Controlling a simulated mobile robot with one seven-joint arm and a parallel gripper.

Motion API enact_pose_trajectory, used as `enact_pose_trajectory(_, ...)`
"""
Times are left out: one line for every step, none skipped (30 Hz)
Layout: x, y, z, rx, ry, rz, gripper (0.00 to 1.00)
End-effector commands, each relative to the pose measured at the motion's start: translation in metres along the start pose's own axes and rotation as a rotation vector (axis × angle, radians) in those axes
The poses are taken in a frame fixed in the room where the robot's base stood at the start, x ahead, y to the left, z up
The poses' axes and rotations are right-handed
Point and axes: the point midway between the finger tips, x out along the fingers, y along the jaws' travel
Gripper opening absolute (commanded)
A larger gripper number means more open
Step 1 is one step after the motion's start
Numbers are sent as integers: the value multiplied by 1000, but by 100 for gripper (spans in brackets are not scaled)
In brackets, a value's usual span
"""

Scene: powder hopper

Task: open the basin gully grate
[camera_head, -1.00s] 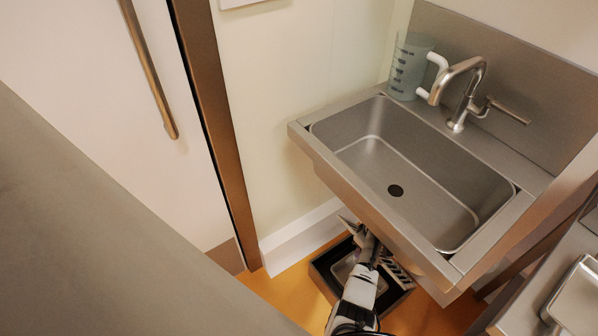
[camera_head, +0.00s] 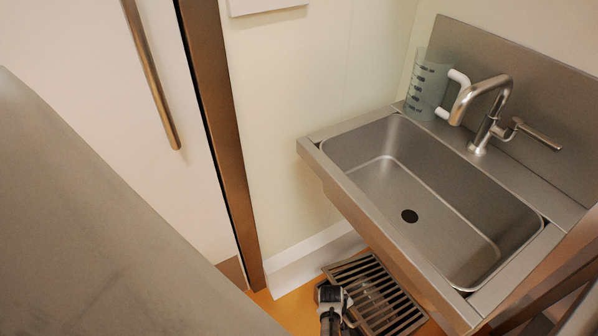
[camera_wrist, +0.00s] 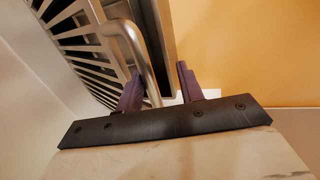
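The gully grate (camera_head: 372,292), a slotted metal panel, shows on the floor below the basin in the head view. It covers the gully opening there, and I cannot tell whether it sits fully flat. In the wrist view the grate (camera_wrist: 78,35) is at the upper left, with its curved metal handle (camera_wrist: 143,52) running down toward my fingers. My gripper (camera_wrist: 160,88) has its two purple fingers apart. The handle's lower end lies between them, nearer the left finger; no grip on it shows. In the head view my gripper (camera_head: 330,294) is at the grate's left side.
The steel basin (camera_head: 345,205) overhangs the grate at the right. A measuring jug (camera_head: 428,85) and a tap (camera_head: 485,115) stand at its back. A white wall and skirting (camera_head: 310,250) are behind. Orange floor (camera_wrist: 255,50) is clear on one side.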

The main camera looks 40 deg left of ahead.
Motion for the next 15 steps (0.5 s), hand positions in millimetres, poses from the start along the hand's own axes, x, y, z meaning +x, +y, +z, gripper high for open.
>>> enact_pose_trajectory(15, -10, 0, -6, 1, 22, 36)
enact_pose_trajectory(19, -13, 0, -5, 0, 37, 36)
enact_pose_trajectory(25, -16, 0, -5, 1, 57, 36)
enact_pose_trajectory(16, -14, -1, -2, 4, 65, 36)
enact_pose_trajectory(3, -13, -1, 0, 4, 63, 36)
enact_pose_trajectory(-7, -13, -1, 0, 4, 63, 36)
enact_pose_trajectory(-13, -13, -1, 0, 4, 62, 36)
enact_pose_trajectory(-18, -14, -1, 0, 3, 62, 36)
enact_pose_trajectory(-26, -14, 0, 1, 3, 61, 36)
enact_pose_trajectory(-32, -14, 0, 1, 3, 61, 36)
enact_pose_trajectory(-38, -15, -1, 0, 3, 61, 36)
enact_pose_trajectory(-46, -16, 0, 0, 3, 60, 36)
enact_pose_trajectory(-52, -16, -1, 0, 3, 61, 36)
enact_pose_trajectory(-58, -16, 0, 0, 3, 61, 36)
enact_pose_trajectory(-66, -16, 0, 1, 3, 61, 36)
